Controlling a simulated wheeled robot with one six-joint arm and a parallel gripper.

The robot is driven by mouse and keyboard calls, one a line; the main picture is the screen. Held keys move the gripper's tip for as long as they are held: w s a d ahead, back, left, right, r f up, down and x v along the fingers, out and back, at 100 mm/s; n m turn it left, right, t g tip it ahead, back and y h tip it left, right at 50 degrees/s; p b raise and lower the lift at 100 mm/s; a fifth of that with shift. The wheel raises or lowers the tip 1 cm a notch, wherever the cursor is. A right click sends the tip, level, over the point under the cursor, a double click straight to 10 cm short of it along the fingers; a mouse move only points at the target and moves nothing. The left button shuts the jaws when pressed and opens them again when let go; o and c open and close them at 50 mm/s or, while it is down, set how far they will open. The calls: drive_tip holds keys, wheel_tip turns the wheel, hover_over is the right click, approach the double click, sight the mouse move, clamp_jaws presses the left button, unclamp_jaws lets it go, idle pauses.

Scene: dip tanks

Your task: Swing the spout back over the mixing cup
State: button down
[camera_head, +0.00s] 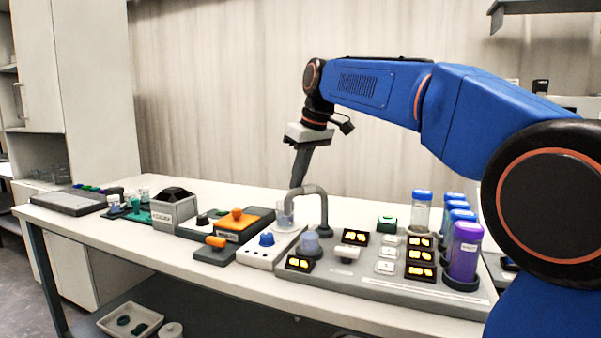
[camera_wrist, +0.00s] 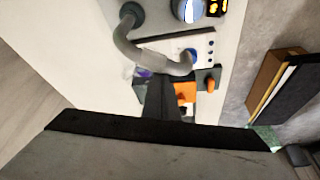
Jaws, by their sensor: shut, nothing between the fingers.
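The spout (camera_head: 311,189) is a grey bent pipe rising from the bench unit and arching to the left in the head view. In the wrist view the spout (camera_wrist: 126,45) curves across, with its free end near a blue knob (camera_wrist: 193,54). I cannot tell which is the mixing cup. My gripper (camera_head: 297,182) is shut and empty, pointing down above and behind the spout; its dark fingers (camera_wrist: 162,98) show in the wrist view.
Lit displays (camera_head: 355,237), pale buttons and blue-capped jars (camera_head: 422,210) crowd the unit to the right. A purple jar (camera_head: 465,252) stands at its right end. Orange-handled blocks (camera_head: 237,222) and a grey box (camera_head: 174,208) are left. The rear bench strip is clear.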

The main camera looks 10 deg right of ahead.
sight(301, 192)
drive_tip(key=s+n, duration=0.1)
drive_tip(key=n, duration=0.1)
drive_tip(key=s+d+n+g+y, duration=0.1)
drive_tip(key=s+n, duration=0.1)
drive_tip(key=shift+s+d+n, duration=0.1)
drive_tip(key=shift+d+n, duration=0.1)
drive_tip(key=shift+n, duration=0.2)
drive_tip(key=shift+s+d, duration=0.25)
drive_tip(key=shift+s, duration=0.15)
idle(0.3)
